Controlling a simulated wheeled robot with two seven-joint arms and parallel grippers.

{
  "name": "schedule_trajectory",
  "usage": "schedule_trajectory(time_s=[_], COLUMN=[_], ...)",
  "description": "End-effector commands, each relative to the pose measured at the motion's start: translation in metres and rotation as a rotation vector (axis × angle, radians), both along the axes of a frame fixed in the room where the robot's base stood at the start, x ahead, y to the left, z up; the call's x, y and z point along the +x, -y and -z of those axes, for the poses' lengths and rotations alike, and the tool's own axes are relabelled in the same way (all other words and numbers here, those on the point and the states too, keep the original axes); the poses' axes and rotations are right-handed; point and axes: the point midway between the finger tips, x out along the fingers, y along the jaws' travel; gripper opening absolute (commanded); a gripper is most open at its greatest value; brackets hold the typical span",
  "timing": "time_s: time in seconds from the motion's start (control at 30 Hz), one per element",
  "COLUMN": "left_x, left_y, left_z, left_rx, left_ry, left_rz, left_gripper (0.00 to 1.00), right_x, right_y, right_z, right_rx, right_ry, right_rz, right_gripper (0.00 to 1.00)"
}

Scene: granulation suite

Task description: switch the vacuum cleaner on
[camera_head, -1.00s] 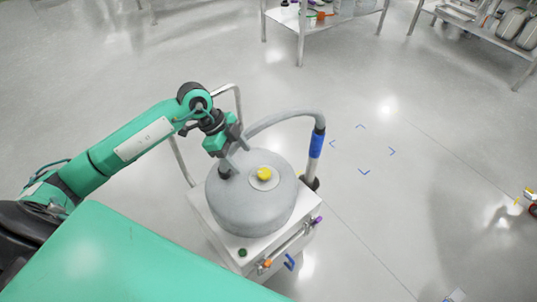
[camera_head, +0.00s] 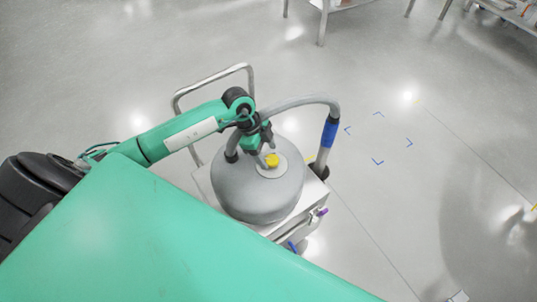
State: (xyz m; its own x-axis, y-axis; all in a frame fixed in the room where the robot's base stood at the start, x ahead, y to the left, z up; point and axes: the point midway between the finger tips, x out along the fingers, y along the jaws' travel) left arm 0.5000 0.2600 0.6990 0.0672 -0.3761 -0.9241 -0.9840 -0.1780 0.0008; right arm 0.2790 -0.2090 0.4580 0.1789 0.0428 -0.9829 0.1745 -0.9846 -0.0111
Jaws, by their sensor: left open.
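The vacuum cleaner (camera_head: 258,195) is a grey rounded drum on a white wheeled cart with a metal push handle (camera_head: 215,78). A yellow knob (camera_head: 272,160) sits on a pale round plate on top of the drum. A grey hose (camera_head: 300,101) with a blue band (camera_head: 329,134) arches from the drum to the cart's right side. My left gripper (camera_head: 262,154) is open, pointing down just left of the yellow knob; I cannot tell whether it touches it. My right gripper is not in view.
My green body covers the lower left and hides the cart's front left part. Metal shelving (camera_head: 325,8) stands at the back. Blue corner marks (camera_head: 378,161) lie on the grey floor to the right, which is mostly clear.

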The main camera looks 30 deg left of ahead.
Motion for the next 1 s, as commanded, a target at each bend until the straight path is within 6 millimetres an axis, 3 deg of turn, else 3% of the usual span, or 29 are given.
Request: schedule_trajectory(time_s=[0.2,0.47,0.7,1.0], left_x=[0.001,0.001,0.001,0.002], left_y=[0.006,0.007,0.007,0.007], left_z=[0.015,0.016,0.016,0.015], left_rx=[-0.001,0.000,0.000,0.000], left_ry=[0.000,0.001,0.001,0.001], left_rz=[0.000,0.001,0.001,0.027], left_gripper=[0.61,0.61,0.18,0.17], right_x=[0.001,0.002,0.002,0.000], right_y=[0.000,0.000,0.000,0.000], right_z=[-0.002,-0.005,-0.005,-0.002], right_rx=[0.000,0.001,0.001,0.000], right_ry=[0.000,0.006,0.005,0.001], right_rz=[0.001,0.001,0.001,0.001], right_gripper=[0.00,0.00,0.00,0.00])
